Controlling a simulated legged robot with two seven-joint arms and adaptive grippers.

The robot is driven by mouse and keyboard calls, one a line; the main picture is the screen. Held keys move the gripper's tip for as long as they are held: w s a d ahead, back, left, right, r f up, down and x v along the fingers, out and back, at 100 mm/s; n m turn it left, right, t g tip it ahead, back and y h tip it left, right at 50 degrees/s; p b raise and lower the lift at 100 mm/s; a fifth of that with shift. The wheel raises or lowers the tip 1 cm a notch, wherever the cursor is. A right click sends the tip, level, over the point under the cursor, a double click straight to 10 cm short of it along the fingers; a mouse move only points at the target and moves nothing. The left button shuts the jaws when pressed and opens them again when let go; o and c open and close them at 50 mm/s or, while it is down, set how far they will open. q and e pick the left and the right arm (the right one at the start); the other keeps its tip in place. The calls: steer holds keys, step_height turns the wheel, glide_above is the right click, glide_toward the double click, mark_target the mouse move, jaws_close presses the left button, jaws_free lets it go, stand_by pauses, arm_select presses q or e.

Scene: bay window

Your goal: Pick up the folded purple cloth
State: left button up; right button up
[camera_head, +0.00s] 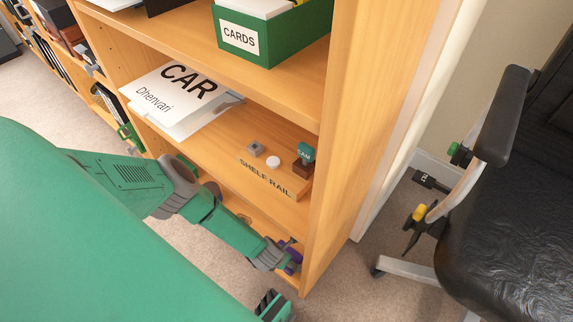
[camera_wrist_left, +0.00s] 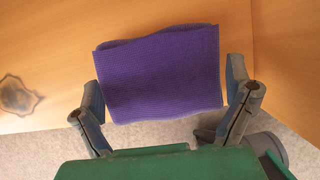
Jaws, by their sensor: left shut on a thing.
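The folded purple cloth (camera_wrist_left: 160,72) fills the middle of the left wrist view, between the two fingers. My left gripper (camera_wrist_left: 165,98) is shut on it, with a finger at each side edge. In the head view my left gripper (camera_head: 284,256) is low in the bookcase, at the right end of the bottom shelf. There only small purple bits of the cloth (camera_head: 293,262) show; the gripper hides the rest. I cannot tell whether the cloth touches the shelf.
The wooden bookcase's right side panel (camera_head: 345,130) stands close beside the gripper. Above is a shelf with papers (camera_head: 175,98), a stamp (camera_head: 304,155) and a SHELF RAIL label. A dark mark (camera_wrist_left: 18,95) is on the bottom shelf. A black chair (camera_head: 510,200) stands right, on carpet.

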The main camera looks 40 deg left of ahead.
arm_select(q)
step_height(320, 180, up, 7)
steer(key=p, duration=0.3)
steer(key=shift+w+f+p, duration=0.1)
steer(key=shift+f+p, duration=0.1)
steer(key=shift+p, duration=0.15)
steer(key=s+a+p, duration=0.2)
steer(key=s+a, duration=1.1)
steer(key=s, duration=0.1)
steer(key=shift+s+a+f, duration=0.15)
steer(key=shift+a+f, duration=0.05)
steer(key=shift+a, duration=0.05)
steer(key=shift+o, duration=1.2)
steer(key=shift+c, duration=0.5)
steer(key=w+a+f, duration=0.1)
steer(key=w+a, duration=0.5)
steer(key=w, duration=0.1)
steer(key=shift+w+a+f+b, duration=0.2)
steer(key=shift+w+a+b, duration=0.05)
steer(key=shift+b, duration=0.05)
steer(key=w+a, duration=0.2)
steer(key=w, duration=0.1)
steer(key=w+a+r, duration=0.1)
steer(key=w+a, duration=0.1)
steer(key=w, duration=0.1)
steer(key=w+a+r, duration=0.1)
steer(key=w, duration=0.2)
steer(key=shift+w+a+r, duration=0.15)
steer(key=shift+w+a, duration=0.15)
steer(key=shift+a, duration=0.1)
